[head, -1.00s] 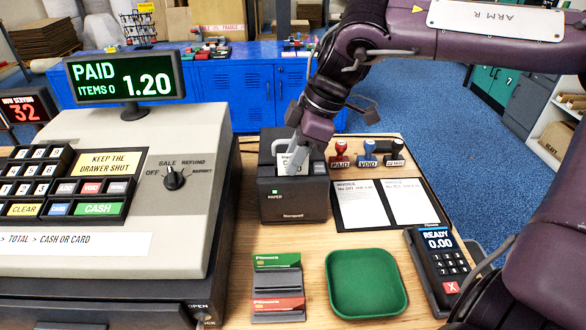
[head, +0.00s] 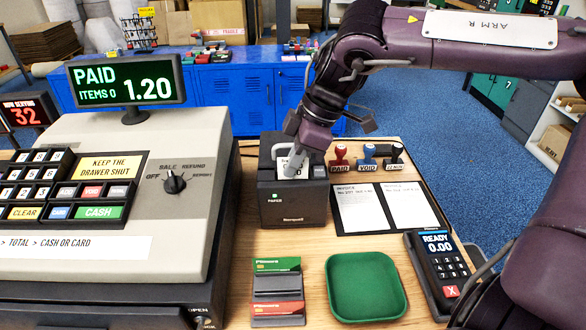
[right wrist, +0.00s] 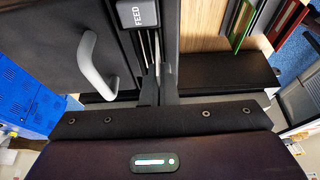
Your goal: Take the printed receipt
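The receipt printer (head: 290,206) is a black box on the wooden counter, with a lit green PAPER light on its front. The white printed receipt (head: 283,153) stands at its top slot, partly hidden by my right gripper (head: 294,162). The gripper points down at the slot. In the right wrist view its two thin fingers (right wrist: 159,72) are close together beside the grey FEED button (right wrist: 137,14). They appear shut on the receipt, which is seen almost edge-on there. My left gripper is not in view.
The cash register (head: 120,180), showing PAID 1.20, stands left of the printer. Stamps (head: 367,158), a board with two invoices (head: 386,207), a card terminal (head: 440,266), a green tray (head: 366,287) and a card holder (head: 278,291) stand around it.

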